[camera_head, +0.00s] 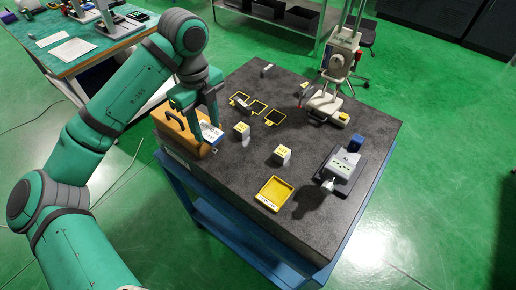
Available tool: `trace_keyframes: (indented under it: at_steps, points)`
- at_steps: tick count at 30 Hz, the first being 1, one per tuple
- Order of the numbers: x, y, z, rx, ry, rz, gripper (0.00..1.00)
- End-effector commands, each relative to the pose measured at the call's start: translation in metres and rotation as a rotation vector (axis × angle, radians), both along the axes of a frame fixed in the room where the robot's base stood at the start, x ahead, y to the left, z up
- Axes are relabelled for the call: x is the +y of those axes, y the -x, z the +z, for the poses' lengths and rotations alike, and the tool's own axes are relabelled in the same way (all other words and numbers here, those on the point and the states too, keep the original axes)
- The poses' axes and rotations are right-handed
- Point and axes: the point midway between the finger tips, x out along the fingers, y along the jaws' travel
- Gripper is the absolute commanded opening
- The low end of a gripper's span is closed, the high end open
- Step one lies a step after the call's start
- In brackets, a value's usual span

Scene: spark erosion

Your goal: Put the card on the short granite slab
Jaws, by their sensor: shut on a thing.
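The white and blue card (211,134) is at my gripper (211,121), which is shut on it. The card is tilted, beside the orange-brown case (178,128); I cannot tell whether it touches the case or the surface below. My gripper points down near the left edge of the dark granite slab (228,170), which tops a blue stand. I see only this one granite slab clearly; my fingers partly hide the upper part of the card.
On the slab stand two white and yellow blocks (242,131), a yellow tray (275,192), a grey and blue device (342,169), yellow-rimmed frames (258,108) and a tall white instrument (338,60). Bare slab lies between them. A green-topped bench (98,52) stands at the upper left.

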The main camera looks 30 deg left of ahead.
Motion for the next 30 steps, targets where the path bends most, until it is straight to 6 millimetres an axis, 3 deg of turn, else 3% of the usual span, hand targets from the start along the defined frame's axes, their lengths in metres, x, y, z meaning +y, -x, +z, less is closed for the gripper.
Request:
trace_keyframes:
  at_steps: [9,15,23,30]
  points:
    - [-0.068,-0.004,-0.032,0.001,0.0,-0.005,0.11]
    - [-0.094,-0.006,-0.064,0.002,0.0,-0.003,0.11]
    - [-0.108,-0.007,-0.082,0.0,0.0,-0.001,0.11]
    - [-0.113,-0.007,-0.112,0.002,0.001,0.003,0.11]
